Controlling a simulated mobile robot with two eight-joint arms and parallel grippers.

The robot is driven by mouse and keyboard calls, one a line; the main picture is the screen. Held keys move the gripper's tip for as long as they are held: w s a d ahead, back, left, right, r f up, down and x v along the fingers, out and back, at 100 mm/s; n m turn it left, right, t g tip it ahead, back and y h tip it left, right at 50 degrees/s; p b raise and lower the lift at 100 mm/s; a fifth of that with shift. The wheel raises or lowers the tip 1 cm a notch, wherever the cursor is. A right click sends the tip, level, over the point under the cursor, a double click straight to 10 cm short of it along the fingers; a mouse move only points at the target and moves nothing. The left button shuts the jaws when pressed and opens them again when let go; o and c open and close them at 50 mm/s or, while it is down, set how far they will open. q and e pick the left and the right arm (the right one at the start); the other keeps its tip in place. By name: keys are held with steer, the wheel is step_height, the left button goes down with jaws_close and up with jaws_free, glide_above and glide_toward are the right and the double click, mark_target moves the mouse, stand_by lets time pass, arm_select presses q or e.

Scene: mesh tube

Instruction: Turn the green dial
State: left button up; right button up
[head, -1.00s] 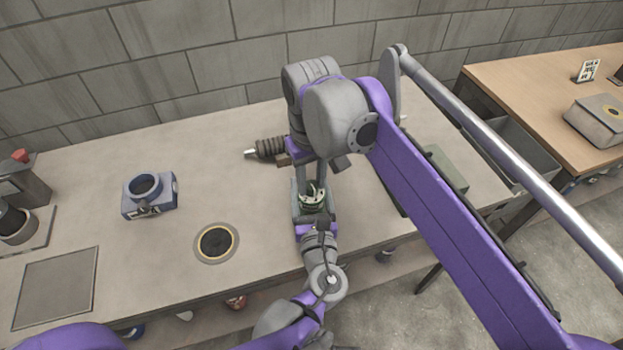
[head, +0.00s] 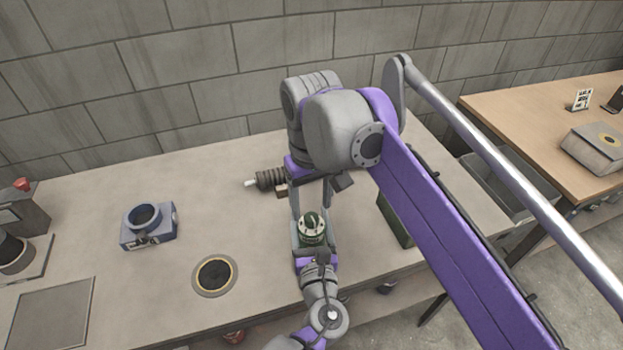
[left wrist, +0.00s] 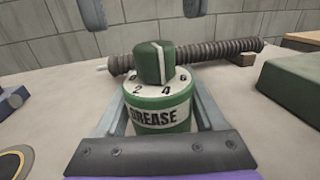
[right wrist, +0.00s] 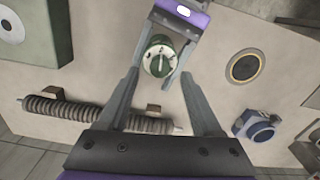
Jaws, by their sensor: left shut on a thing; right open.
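The green dial (head: 312,231) is a round canister with a white numbered top and a green knob. In the left wrist view the dial (left wrist: 160,117) reads GREASE, and a white line on the knob points toward the side between 4 and 6. My left gripper (head: 313,240) is shut around the dial's lower body, one finger on each side. My right gripper (head: 312,203) comes down from above and is open, its fingers apart and clear of the knob. The right wrist view shows the dial (right wrist: 160,61) between and beyond the right fingertips.
A ribbed hose (head: 268,179) lies behind the dial. A green box (head: 396,218) is to the right, partly behind my right arm. A black disc with a tan ring (head: 214,275) and a blue device (head: 148,227) are on the bench to the left, with clear bench between.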

mark_target(312, 217)
step_height(312, 217, up, 9)
steer(key=shift+f, duration=0.15)
stand_by(0.4)
arm_select(q)
steer(key=o, duration=1.5)
steer(key=shift+s, duration=0.1)
